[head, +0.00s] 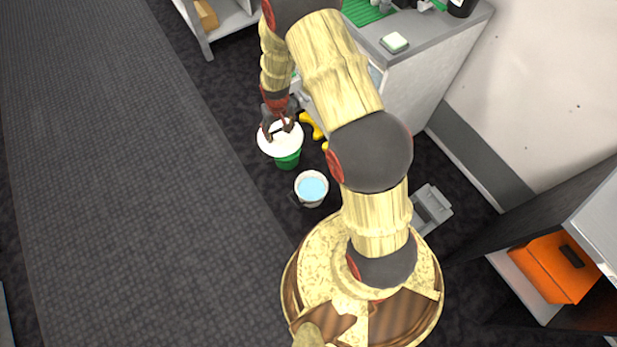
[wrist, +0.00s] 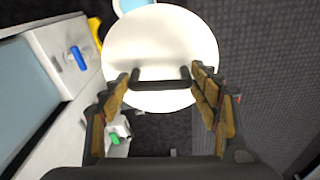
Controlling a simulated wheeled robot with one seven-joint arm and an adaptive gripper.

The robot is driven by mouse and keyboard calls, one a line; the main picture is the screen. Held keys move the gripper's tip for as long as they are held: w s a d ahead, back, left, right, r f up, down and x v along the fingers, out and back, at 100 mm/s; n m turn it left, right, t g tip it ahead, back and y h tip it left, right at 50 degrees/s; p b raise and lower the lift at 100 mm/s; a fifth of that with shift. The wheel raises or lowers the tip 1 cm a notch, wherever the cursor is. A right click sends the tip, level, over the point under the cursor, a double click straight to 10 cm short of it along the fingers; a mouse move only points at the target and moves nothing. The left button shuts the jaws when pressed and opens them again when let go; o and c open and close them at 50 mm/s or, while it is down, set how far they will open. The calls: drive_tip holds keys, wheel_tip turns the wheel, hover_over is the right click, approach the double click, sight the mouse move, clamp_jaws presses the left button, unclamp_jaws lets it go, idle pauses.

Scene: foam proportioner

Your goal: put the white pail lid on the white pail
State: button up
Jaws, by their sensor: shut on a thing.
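The white pail lid (head: 277,145) is a round white disc with a dark bar handle. It also fills the upper middle of the wrist view (wrist: 158,38). My gripper (head: 282,129) is shut on the handle, with a finger at each end of the bar in the wrist view (wrist: 160,79). The white pail (head: 312,203) stands on the floor, open, with light blue inside, nearer my base than the lid. Part of the pail shows behind the lid at the top of the wrist view (wrist: 128,5).
A green pail (head: 288,161) shows directly below the lid in the head view; I cannot tell if they touch. Yellow objects (head: 311,125) lie beside it. A grey cabinet (head: 415,85) stands to the right. A grey box-like thing (head: 431,207) sits right of my arm.

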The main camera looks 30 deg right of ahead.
drive_tip(key=s+d+f+b, duration=0.1)
drive_tip(key=s+d+f, duration=0.1)
drive_tip(key=f, duration=1.1)
drive_tip(key=s+d+f+m+b, duration=0.1)
drive_tip(key=s+d+f, duration=0.2)
drive_tip(key=f, duration=1.1)
drive_tip(key=s+d+f+b, duration=0.2)
drive_tip(key=s+d+f, duration=0.1)
drive_tip(key=f, duration=1)
drive_tip(key=shift+s+d+f+m, duration=0.2)
drive_tip(key=shift+d+m, duration=0.2)
drive_tip(key=shift+d, duration=0.15)
drive_tip(key=shift+s, duration=0.15)
drive_tip(key=shift+f, duration=0.45)
drive_tip(key=o, duration=1)
